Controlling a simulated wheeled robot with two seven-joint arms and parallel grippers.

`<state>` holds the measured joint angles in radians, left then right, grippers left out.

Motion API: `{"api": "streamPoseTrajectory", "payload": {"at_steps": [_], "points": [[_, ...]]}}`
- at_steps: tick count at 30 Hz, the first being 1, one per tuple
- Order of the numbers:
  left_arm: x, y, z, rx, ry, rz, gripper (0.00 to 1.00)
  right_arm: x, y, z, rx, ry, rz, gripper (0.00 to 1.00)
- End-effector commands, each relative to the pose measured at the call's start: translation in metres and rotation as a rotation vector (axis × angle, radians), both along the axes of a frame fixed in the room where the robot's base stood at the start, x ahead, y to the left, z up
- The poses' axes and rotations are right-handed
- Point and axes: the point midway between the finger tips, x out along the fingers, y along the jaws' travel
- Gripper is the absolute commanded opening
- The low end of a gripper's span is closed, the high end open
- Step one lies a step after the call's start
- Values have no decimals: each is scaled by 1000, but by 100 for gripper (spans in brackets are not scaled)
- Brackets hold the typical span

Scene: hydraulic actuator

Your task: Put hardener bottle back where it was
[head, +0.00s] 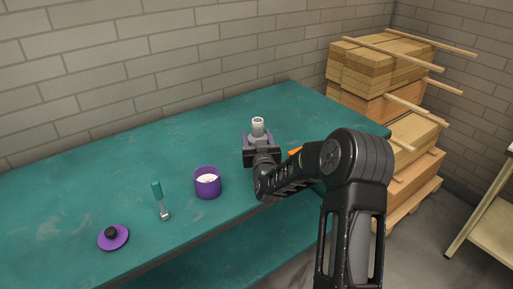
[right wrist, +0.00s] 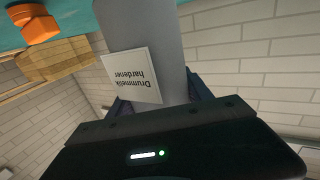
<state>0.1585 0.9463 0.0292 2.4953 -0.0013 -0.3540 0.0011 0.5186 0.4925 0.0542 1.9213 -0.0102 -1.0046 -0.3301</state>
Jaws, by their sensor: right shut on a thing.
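The hardener bottle (head: 258,125) is a grey bottle with a pale top, near the far middle of the teal table in the head view. My right gripper (head: 258,139) is shut around its body. In the right wrist view the bottle (right wrist: 173,38) carries a white label reading "Drummelik hardener", upside down in that view. The bottle looks roughly upright; whether its base touches the table is hidden behind the gripper. My left gripper is not in view.
On the teal table (head: 100,190) stand an open purple can (head: 208,186) with white contents, a teal-handled tool (head: 158,195) and a purple lid (head: 113,237) with a black knob. An orange thing (head: 295,152) is partly behind my arm. Stacked wood (head: 385,80) stands beyond the table's right end.

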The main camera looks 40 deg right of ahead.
Motion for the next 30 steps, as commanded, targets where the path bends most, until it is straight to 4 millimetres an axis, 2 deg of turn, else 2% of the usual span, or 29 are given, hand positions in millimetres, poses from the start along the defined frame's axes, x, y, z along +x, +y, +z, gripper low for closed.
{"api": "streamPoseTrajectory", "payload": {"at_steps": [5,12,26,27,30], "points": [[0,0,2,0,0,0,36,0,0,-6,1,2,0,12],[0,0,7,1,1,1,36,0,0,-39,2,2,0,12],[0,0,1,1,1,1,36,0,0,-46,0,-1,1,12],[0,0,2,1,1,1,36,0,0,-45,1,0,1,60],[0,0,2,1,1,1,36,0,0,-45,1,0,0,68]]}}
